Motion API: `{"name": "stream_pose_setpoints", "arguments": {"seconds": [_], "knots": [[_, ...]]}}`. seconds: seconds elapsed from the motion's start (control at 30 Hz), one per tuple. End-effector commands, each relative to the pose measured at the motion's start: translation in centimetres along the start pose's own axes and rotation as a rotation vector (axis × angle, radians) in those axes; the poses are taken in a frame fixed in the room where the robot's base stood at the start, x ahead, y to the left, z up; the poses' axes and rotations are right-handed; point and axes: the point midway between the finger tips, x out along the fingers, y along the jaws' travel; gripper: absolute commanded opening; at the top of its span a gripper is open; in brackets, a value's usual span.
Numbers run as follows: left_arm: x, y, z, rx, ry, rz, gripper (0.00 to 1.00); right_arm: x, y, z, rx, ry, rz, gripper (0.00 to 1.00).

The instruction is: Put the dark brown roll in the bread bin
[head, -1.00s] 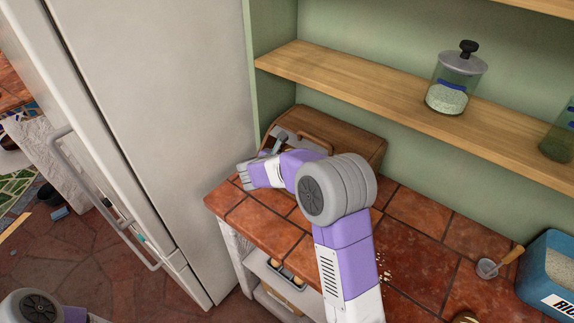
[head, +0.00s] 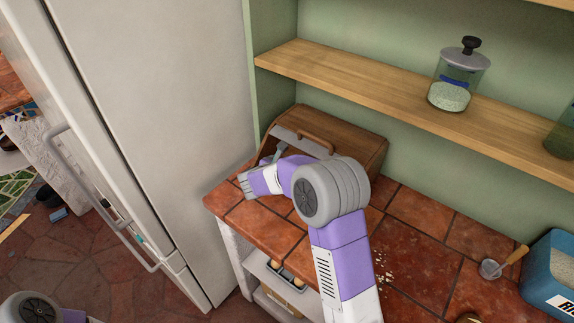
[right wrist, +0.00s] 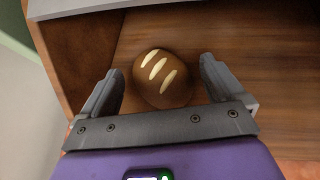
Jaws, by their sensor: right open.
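The dark brown roll (right wrist: 166,92), a round bun with pale slashes on top, lies on the wooden floor of the bread bin (right wrist: 245,32) in the right wrist view. My right gripper (right wrist: 161,70) is open, with one finger on each side of the roll; whether either finger touches it is unclear. In the head view the wooden bread bin (head: 345,142) stands on the counter against the wall, its front open. My right arm reaches its opening, and the roll is hidden there. My left gripper is out of view.
The fridge (head: 160,120) stands close on the left. A wooden shelf (head: 380,95) with a glass jar (head: 455,85) runs above the bin. A blue container (head: 550,275) and a small scoop (head: 492,268) are at the right. The tiled counter (head: 415,225) between is mostly clear.

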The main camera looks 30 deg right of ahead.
Motion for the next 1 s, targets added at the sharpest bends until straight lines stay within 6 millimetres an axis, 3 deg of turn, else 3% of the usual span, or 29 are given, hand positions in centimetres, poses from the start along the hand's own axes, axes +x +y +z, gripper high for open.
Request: {"name": "stream_pose_setpoints", "arguments": {"seconds": [0.2,0.7,1.0], "knots": [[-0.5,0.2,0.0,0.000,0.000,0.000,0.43,-0.3,0.0,0.5,0.001,0.000,0.000,0.96],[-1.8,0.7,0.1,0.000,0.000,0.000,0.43,-10.1,0.1,0.4,0.000,0.000,0.004,0.96],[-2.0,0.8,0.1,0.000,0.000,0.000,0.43,-12.2,0.0,0.3,0.000,-0.001,0.000,0.96]]}}
